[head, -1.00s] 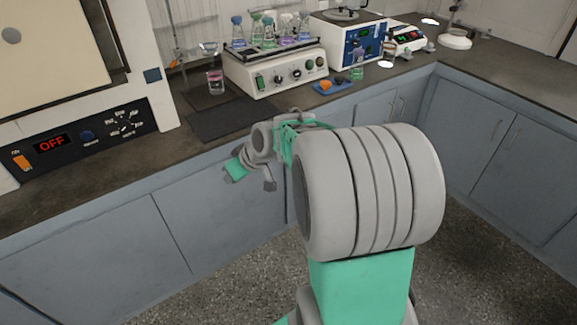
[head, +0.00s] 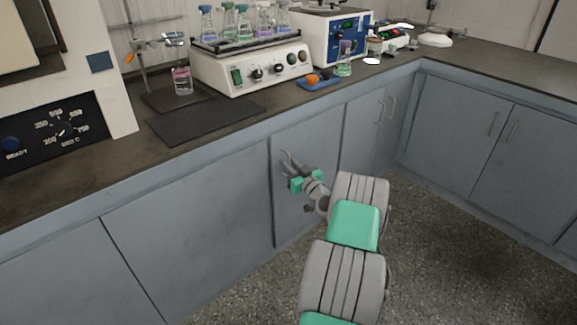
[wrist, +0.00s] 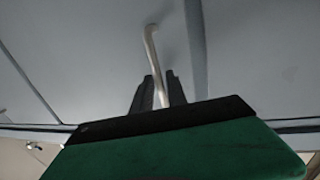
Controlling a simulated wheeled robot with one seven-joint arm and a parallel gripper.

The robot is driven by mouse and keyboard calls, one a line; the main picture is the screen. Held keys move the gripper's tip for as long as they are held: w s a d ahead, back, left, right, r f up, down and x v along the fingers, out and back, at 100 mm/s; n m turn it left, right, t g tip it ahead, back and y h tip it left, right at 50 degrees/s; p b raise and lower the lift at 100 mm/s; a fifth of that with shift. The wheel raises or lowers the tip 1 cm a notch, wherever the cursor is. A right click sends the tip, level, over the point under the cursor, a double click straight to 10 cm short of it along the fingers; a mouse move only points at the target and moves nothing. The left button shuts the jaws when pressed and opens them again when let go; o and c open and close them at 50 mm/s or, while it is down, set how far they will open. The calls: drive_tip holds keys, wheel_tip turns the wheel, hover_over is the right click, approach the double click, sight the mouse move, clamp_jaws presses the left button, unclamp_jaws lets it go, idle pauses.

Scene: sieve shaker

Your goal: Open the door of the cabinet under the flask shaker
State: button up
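The cabinet door (head: 309,135) below the flask shaker (head: 250,69) is a blue-grey panel with a thin metal bar handle (head: 286,156). My gripper (head: 292,170) is at this handle, in front of the door. In the wrist view the handle (wrist: 152,45) runs down between the two dark fingers (wrist: 160,90), which sit close on both sides of it. The lower part of the handle is hidden behind my gripper. A dark seam shows beside the door, but I cannot tell whether it stands slightly ajar.
The dark worktop (head: 150,150) runs above the cabinets. Neighbouring doors (head: 365,135) have bar handles to the right, and more doors (head: 470,120) line the right wall. The speckled floor (head: 440,250) is clear.

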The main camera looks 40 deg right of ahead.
drive_tip(key=shift+w, duration=0.15)
clamp_jaws()
idle(1.4)
